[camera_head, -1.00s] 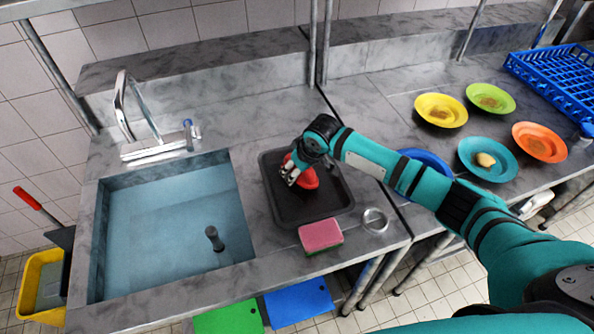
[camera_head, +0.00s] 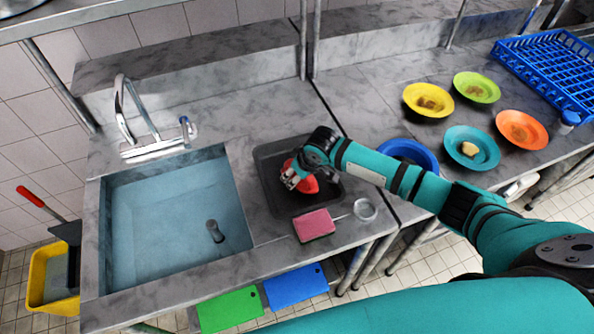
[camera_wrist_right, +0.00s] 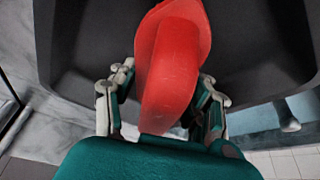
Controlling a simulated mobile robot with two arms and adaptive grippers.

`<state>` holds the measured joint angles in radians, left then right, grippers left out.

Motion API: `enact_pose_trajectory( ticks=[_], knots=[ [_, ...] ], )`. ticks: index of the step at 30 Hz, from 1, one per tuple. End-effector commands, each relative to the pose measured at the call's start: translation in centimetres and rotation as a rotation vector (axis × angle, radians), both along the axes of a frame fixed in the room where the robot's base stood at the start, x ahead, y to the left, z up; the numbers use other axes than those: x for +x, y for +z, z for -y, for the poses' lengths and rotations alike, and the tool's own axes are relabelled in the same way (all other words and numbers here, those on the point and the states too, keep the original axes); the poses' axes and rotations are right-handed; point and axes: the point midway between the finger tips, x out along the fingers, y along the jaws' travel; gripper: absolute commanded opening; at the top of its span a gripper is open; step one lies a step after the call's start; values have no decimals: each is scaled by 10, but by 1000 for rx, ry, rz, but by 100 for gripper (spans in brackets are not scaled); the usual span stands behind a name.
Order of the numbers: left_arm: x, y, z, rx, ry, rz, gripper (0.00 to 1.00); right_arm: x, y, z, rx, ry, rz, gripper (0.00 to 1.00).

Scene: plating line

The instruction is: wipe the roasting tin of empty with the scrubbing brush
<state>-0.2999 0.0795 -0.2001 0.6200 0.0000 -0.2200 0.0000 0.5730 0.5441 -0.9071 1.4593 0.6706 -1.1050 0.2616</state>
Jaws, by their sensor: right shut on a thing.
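The dark roasting tin (camera_head: 272,197) lies on the steel counter just right of the sink. My right gripper (camera_head: 294,180) is over the tin, shut on the red scrubbing brush (camera_head: 306,183). In the right wrist view the red brush (camera_wrist_right: 172,70) sits between the two fingers of the gripper (camera_wrist_right: 160,105), with the dark tin (camera_wrist_right: 90,50) under and behind it. The brush's underside is hidden, so I cannot tell whether it touches the tin's floor. My left gripper is not in view.
A pink sponge (camera_head: 315,224) and a round metal strainer (camera_head: 365,210) lie in front of the tin. The sink (camera_head: 165,215) is at left. A blue bowl (camera_head: 425,156), several plates with scraps, including a yellow one (camera_head: 412,91), and a blue rack (camera_head: 543,52) stand at right.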

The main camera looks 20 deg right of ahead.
Motion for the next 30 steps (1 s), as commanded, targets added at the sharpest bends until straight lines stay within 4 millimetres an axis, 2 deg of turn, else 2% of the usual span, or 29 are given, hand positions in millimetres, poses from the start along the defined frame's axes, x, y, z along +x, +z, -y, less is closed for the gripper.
enact_pose_trajectory(
  ticks=[15, 26, 30],
  knots=[
    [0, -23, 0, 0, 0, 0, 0, 43, 0, 0, 0, 0, 2, 22],
    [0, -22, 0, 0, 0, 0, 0, 45, 2, 0, 1, 0, 2, 22],
    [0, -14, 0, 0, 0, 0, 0, 45, 10, 0, 1, 0, 3, 22]
  ],
)
